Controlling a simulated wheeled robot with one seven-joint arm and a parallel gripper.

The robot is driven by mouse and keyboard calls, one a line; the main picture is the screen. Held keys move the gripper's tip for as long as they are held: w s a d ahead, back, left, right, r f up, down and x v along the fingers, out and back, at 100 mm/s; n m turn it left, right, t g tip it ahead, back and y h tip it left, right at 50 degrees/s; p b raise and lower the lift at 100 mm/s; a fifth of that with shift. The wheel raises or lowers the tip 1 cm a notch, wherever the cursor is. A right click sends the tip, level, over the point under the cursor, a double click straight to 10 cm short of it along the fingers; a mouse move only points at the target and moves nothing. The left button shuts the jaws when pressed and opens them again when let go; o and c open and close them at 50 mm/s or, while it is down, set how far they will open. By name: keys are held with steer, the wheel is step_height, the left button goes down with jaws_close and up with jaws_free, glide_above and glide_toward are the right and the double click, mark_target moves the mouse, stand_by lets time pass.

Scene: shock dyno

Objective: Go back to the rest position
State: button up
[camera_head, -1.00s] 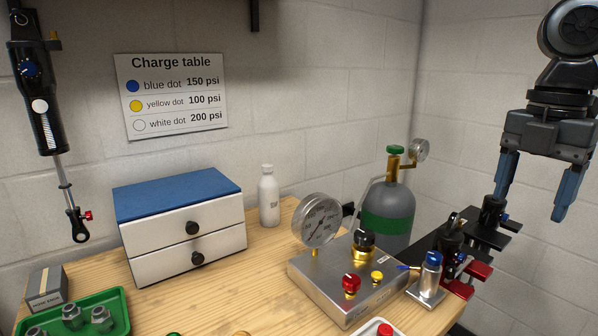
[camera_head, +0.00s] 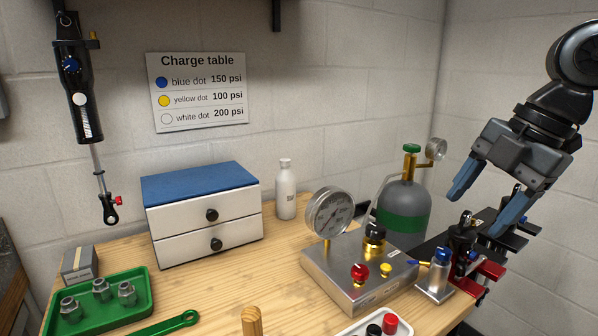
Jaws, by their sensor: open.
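My gripper (camera_head: 478,212) is at the right of the head view, raised above the black and red clamp fixture (camera_head: 470,255). Its two blue fingers are spread apart with nothing between them, and they point down and to the left. From this view I cannot tell how far the fingers are from the fixture behind them. The fingers partly hide the black plate of the fixture.
A steel gauge box (camera_head: 345,285) with a dial gauge (camera_head: 329,212) stands left of the fixture. Behind it is a grey-green gas cylinder (camera_head: 402,210). A drawer unit (camera_head: 205,215), a white bottle (camera_head: 286,190) and a green tray (camera_head: 140,290) share the table. A shock (camera_head: 85,110) hangs at left.

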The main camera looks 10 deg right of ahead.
steer(key=w+a+m+t+y+b, duration=0.1)
steer(key=w+a+m+t+y, duration=0.3)
steer(key=a, duration=0.6)
steer(key=w+a+m+t+y, duration=0.25)
steer(key=a+t+y, duration=0.25)
steer(key=a, duration=0.6)
steer(key=s+d+f+m+t+h+b, duration=0.1)
steer(key=s+f+m+t+h, duration=0.3)
steer(key=s+f+m, duration=0.5)
steer(key=s+d+f+m+t+h+b, duration=0.1)
steer(key=s+f+m+t+h, duration=0.1)
steer(key=s+f+m+h, duration=0.75)
steer(key=s+d+f+n+g, duration=0.1)
steer(key=s+d+f+n, duration=0.1)
steer(key=s, duration=1)
steer(key=s+d+f+n+g+y+b, duration=0.1)
steer(key=s+d+f, duration=0.4)
steer(key=s, duration=0.7)
steer(key=shift+f+n+g, duration=0.15)
steer(key=shift+n+g, duration=0.25)
steer(key=shift+n, duration=0.1)
